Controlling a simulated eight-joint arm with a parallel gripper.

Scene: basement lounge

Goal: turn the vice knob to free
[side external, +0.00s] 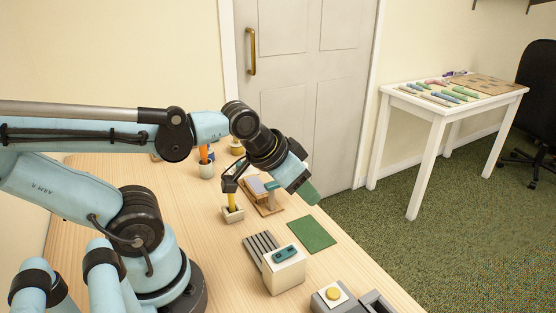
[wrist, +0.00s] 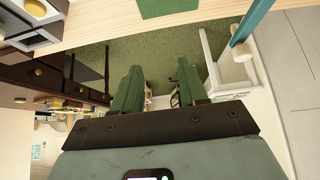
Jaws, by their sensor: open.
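A white block with a teal knob (side external: 286,253) on top stands near the front edge of the wooden table, beside a grey ribbed plate (side external: 262,244). It is the likeliest vice knob, but I see no readable label or setting. My gripper (side external: 308,192) is raised above the far right part of the table, well apart from the block and tilted down to the right. In the wrist view my gripper (wrist: 162,88) shows two green fingers spread apart with nothing between them. I cannot make out the teal knob in the wrist view.
A green mat (side external: 312,234) lies behind the block. A grey box with a yellow button (side external: 333,293) stands to its right. A small wooden stand (side external: 266,205) and a holder with a yellow tool (side external: 232,214) are below my gripper. A cup (side external: 206,170) stands farther back.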

